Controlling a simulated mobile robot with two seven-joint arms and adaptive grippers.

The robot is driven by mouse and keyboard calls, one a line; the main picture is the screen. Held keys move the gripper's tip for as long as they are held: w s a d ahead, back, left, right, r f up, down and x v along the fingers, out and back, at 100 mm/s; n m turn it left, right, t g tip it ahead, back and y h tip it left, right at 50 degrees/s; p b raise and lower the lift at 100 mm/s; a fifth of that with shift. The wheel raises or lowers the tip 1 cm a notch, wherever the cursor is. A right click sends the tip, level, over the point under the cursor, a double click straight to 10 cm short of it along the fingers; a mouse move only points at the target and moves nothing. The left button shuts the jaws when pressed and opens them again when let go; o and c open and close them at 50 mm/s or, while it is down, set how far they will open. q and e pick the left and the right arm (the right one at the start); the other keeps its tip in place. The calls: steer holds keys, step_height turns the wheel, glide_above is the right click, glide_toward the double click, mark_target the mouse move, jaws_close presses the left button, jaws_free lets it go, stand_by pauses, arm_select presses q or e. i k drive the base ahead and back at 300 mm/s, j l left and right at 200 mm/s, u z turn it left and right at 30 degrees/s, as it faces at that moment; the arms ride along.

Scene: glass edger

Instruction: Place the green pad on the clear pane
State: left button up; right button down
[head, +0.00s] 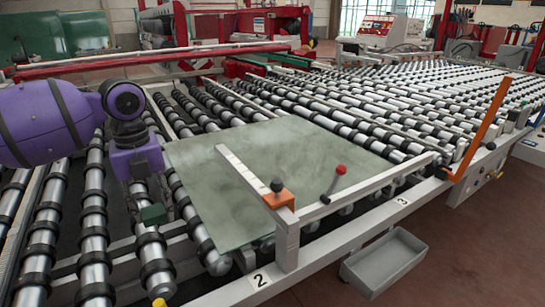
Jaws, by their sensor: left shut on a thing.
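The clear pane (215,187) is a greenish see-through sheet lying flat on the rollers in the middle of the head view. A white bar with an orange block crosses its front part. My left gripper (147,198) hangs down from the purple arm, just left of the pane's left edge. It is shut on the small dark green pad (153,214), which sits at its tips above the rollers, beside the pane and not over it. The fingers are dark and hard to make out. My right gripper is out of view.
An orange block with a black knob (278,198) and a red-knobbed lever (334,183) stand up at the pane's front right. A grey bin (384,262) hangs below the front rail. An orange upright bar (478,130) rises at the right. Open rollers lie behind.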

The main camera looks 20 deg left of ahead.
mark_target(270, 160)
steer(key=i, duration=1.5)
